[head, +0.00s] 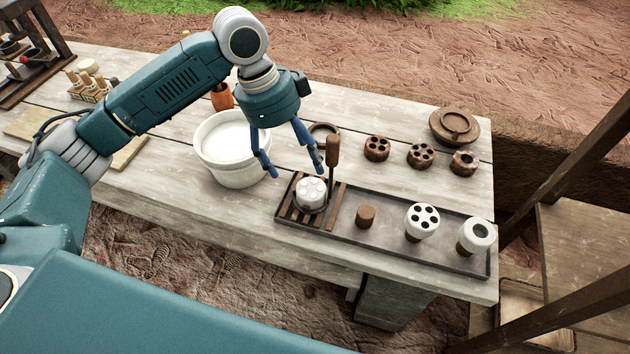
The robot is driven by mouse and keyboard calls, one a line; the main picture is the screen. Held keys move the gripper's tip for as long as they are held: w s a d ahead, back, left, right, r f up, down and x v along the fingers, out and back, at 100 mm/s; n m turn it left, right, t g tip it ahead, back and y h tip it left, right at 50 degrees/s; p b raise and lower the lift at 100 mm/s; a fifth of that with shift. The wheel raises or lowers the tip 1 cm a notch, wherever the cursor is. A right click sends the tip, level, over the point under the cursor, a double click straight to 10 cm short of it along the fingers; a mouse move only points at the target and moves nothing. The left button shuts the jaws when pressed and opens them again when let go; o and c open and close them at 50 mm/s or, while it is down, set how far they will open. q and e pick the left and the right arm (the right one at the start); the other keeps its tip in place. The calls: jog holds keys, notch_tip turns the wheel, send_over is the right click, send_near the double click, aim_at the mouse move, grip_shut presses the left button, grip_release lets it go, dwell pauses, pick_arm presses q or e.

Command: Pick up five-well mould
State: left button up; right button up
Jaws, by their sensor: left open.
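A white round mould (422,218) with several dark wells stands on a dark stub in the tray, right of centre. Two brown round pieces with several holes, one (377,148) and another (420,154), sit on the table behind the tray. A white piece with several rounded marks (311,190) rests on slats at the tray's left end. I cannot tell for sure which is the five-well mould. My left gripper (296,171) is open and empty, pointing down, above and slightly left of the slatted end. My right gripper is not in view.
The dark tray (385,245) also holds a brown cylinder (366,215) and a white single-hole piece (477,236). An upright wooden-handled tool (333,152) is close to my left gripper's right finger. A white bucket (232,172) stands left of it. A brown dish (455,125) is at back right.

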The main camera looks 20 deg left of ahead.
aim_at(310, 188)
pick_arm(q)
jog(key=x, duration=0.2)
jog(key=s+x, duration=0.1)
jog(key=x, duration=0.1)
jog(key=shift+d, duration=0.15)
jog(key=shift+w+d+f+p, duration=0.1)
jog(key=shift+w+f+p, duration=0.05)
jog(key=shift+f+p, duration=0.2)
jog(key=p+x, duration=0.1)
jog(key=x, duration=0.3)
jog(key=shift+w+f, duration=0.15)
jog(key=shift+f, duration=0.25)
jog(key=c, duration=1.2)
jog(key=shift+c, duration=1)
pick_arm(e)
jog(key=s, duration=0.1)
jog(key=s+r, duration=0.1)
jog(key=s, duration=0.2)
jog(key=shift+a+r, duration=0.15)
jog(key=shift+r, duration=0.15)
pick_arm(q)
jog(key=shift+r, duration=0.1)
